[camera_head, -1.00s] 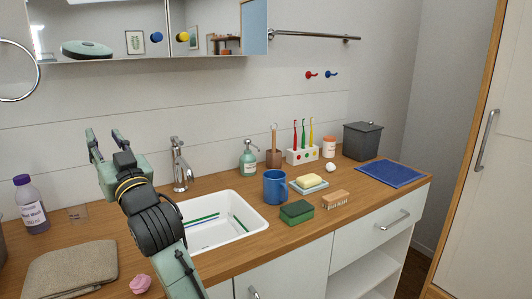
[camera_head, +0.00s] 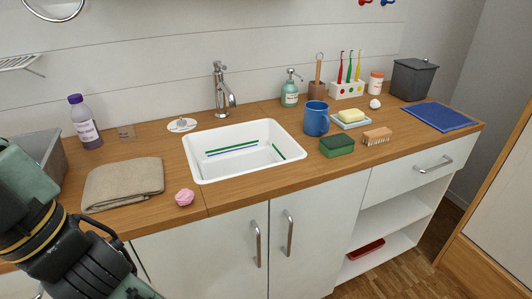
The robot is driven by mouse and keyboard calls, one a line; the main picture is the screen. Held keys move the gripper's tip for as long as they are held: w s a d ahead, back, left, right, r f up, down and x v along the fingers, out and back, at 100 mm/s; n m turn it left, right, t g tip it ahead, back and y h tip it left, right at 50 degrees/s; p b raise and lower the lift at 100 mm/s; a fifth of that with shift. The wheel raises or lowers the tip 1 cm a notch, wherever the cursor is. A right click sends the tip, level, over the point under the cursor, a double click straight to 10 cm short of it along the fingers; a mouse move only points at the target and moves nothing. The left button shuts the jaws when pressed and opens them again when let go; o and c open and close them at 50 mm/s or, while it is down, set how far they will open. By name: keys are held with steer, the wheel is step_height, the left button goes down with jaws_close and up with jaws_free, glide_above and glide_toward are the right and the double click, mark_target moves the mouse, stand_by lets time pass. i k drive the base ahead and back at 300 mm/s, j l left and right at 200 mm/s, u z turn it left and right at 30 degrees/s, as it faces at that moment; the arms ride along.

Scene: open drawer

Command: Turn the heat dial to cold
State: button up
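A round white plate with a small grey knob, which looks like the heat dial (camera_head: 182,125), lies on the wooden counter left of the tap. Its markings are too small to read, so I cannot tell its setting. My gripper (camera_head: 20,182) is at the left edge, in front of the grey bin and well left of the dial. Only its green body shows; its fingers are cut off by the frame, so I cannot tell if it is open or shut. It is apart from the dial.
A white sink (camera_head: 245,172) and a tap (camera_head: 222,90) are right of the dial. A folded towel (camera_head: 123,184), a pink item (camera_head: 184,197), a purple-capped bottle (camera_head: 86,125) and a small card (camera_head: 126,132) surround it. A grey bin (camera_head: 52,152) stands left.

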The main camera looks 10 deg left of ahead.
mark_target(182, 122)
steer(key=k+j, duration=0.1)
steer(key=k, duration=0.3)
steer(key=k+j+u, duration=0.1)
steer(key=k, duration=0.3)
steer(key=k+j, duration=0.2)
steer(key=k, duration=0.2)
steer(key=i+l+u, duration=0.2)
steer(key=i+l, duration=0.15)
steer(key=i, duration=0.15)
steer(key=i+l+u, duration=0.2)
steer(key=i+l, duration=0.35)
steer(key=i, duration=0.2)
steer(key=i+l+u, duration=0.1)
steer(key=i, duration=0.95)
